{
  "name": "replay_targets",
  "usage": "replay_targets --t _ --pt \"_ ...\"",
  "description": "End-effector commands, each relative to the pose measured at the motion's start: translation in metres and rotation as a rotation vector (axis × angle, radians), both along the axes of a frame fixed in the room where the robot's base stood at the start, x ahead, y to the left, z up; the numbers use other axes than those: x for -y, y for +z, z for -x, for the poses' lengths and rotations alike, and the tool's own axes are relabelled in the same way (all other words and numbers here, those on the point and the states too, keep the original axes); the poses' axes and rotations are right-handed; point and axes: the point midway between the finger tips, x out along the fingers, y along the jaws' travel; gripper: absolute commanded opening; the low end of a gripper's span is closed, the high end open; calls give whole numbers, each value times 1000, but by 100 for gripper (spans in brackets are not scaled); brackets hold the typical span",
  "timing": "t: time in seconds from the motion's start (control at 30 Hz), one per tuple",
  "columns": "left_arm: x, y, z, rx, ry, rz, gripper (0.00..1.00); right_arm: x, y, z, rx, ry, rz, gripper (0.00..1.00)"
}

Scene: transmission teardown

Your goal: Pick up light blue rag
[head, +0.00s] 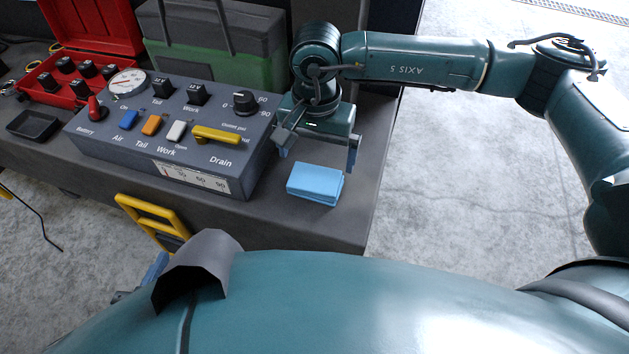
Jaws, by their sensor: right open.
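The light blue rag (315,184) lies folded in a flat, layered stack near the front right of the dark grey bench. My right gripper (318,160) points down just behind and above it. Its two fingers are spread apart with nothing between them, one at the rag's back left and one near its back right corner. The fingers look clear of the rag, though the exact height gap is hard to tell. My left gripper does not show clearly.
A grey control box (175,135) with knobs, coloured switches and a yellow lever stands left of the rag. A green case (215,55) stands behind it. A red toolbox (90,30) and black tray (33,125) are farther left. The bench (300,225) is clear in front of the rag.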

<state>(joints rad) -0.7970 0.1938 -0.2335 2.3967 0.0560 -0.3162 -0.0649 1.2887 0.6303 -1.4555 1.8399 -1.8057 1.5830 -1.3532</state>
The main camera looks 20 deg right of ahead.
Motion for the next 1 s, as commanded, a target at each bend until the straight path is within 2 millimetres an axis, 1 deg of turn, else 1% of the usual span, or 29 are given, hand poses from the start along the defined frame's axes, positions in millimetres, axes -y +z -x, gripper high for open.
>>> replay_targets --t 0.03,0.1,0.37,0.6,0.67,0.73,0.9,1.0 --pt "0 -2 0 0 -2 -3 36 0 -10 0 -3 -1 1 100" --pt "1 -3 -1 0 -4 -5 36 0 -18 0 -2 -1 0 100" --pt "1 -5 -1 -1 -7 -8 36 -1 -34 0 -2 0 -3 100" --pt "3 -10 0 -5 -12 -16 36 -1 -69 0 -4 -2 -3 100" --pt "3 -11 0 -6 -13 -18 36 -1 -75 -1 -2 -2 -2 100" --pt "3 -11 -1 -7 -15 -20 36 -1 -78 -1 -1 -1 -3 100" --pt "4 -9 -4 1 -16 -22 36 -1 -77 -1 0 -1 -4 100" --pt "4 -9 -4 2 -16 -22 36 -1 -77 -1 0 -1 -4 92"
